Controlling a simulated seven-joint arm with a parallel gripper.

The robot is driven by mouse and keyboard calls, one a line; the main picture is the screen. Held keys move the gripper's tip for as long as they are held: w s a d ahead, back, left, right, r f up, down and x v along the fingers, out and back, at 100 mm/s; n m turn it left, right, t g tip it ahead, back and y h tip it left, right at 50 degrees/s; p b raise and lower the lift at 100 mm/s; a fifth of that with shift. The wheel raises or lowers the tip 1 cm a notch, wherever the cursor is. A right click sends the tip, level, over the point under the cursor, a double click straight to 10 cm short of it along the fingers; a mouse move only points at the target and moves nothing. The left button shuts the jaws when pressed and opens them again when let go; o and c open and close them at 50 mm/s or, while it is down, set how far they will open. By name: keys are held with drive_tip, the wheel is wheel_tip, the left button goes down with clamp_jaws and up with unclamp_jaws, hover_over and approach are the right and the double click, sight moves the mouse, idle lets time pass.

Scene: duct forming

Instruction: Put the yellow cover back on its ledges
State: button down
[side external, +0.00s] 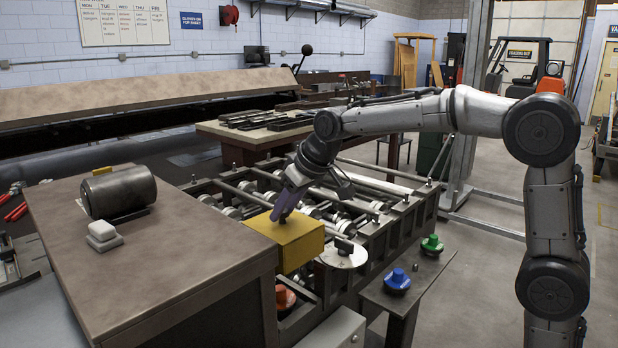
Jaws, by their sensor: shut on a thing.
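The yellow cover (290,243) is a box-shaped piece at the near left end of the roller machine (385,225), beside the brown-topped table. My gripper (277,219) comes down from the upper right. Its purple-grey fingers are shut on the cover at its top, near a small dark knob. The cover looks roughly level. Its ledges are hidden, and I cannot tell whether the cover rests on them or hangs just above.
A brown-topped table (160,268) stands close on the left, bearing a dark cylinder (118,191) and a white block (103,232). A pale disc (343,256) sits right of the cover. Red (284,297), blue (397,280) and green (432,244) knobs stand in front.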

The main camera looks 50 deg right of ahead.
sight(278, 225)
drive_tip(key=shift+w+a+f, duration=0.15)
drive_tip(key=shift+a+f, duration=0.6)
drive_tip(key=shift+f, duration=0.1)
wheel_tip(278, 225, down, 8)
drive_tip(key=shift+f, duration=1.25)
idle(1.9)
unclamp_jaws()
drive_tip(key=shift+f, duration=0.1)
idle(0.5)
drive_tip(key=shift+r, duration=4.55)
